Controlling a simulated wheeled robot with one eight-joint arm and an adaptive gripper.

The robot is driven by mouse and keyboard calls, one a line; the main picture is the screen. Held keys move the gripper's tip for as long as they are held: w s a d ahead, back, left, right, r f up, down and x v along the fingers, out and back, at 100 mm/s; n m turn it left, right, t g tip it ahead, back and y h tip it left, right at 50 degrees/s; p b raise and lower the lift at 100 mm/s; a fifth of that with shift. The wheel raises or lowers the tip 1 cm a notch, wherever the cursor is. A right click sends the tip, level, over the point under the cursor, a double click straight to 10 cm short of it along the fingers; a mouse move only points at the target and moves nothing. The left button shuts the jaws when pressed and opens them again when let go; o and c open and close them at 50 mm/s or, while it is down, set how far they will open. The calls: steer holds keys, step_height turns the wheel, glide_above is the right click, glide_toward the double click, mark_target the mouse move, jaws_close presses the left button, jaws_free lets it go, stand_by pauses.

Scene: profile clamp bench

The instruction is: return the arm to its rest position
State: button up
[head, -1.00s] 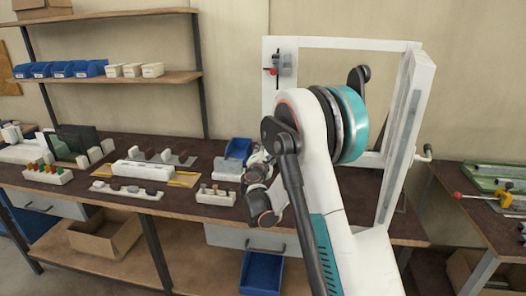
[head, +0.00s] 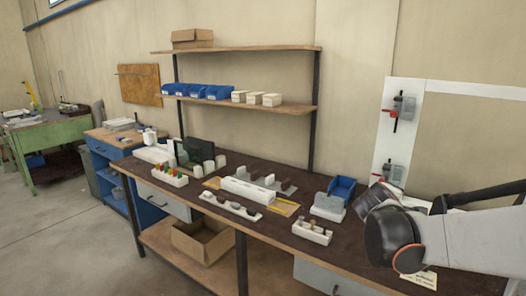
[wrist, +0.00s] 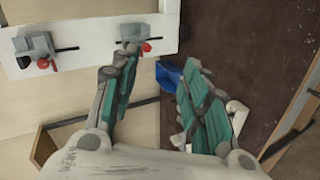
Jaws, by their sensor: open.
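My arm reaches in from the right edge of the head view, over the right part of the dark workbench (head: 270,226). My gripper (wrist: 158,75) is open in the wrist view, its two teal-padded fingers well apart with nothing between them. In the head view the fingers are mostly hidden behind my dark wrist joint. The wrist view looks past the fingers at a white frame with two clamps, a blue bin and the dark bench top.
A blue bin (head: 342,188) and a small white block holder (head: 312,232) stand left of my wrist. The white frame (head: 397,120) with clamps (head: 402,107) rises behind it. Shelves (head: 240,101) hold bins at the back. Open floor (head: 70,235) lies at the left.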

steer(key=s+a+f+m+g+y, duration=0.1)
steer(key=s+a, duration=0.4)
steer(key=s, duration=0.5)
steer(key=s+a+f+m+g+y, duration=0.1)
steer(key=s+a+f+m+y, duration=0.2)
steer(key=s, duration=0.6)
steer(key=s+a+f+m+g+y, duration=0.1)
steer(key=s+a+f+m+y, duration=0.1)
steer(key=s+a, duration=0.5)
steer(key=s+m+y, duration=0.1)
steer(key=s+m, duration=0.1)
steer(key=s, duration=0.1)
steer(key=shift+s+a+g+y, duration=0.2)
steer(key=shift+s+g+y, duration=0.1)
steer(key=shift+y, duration=0.1)
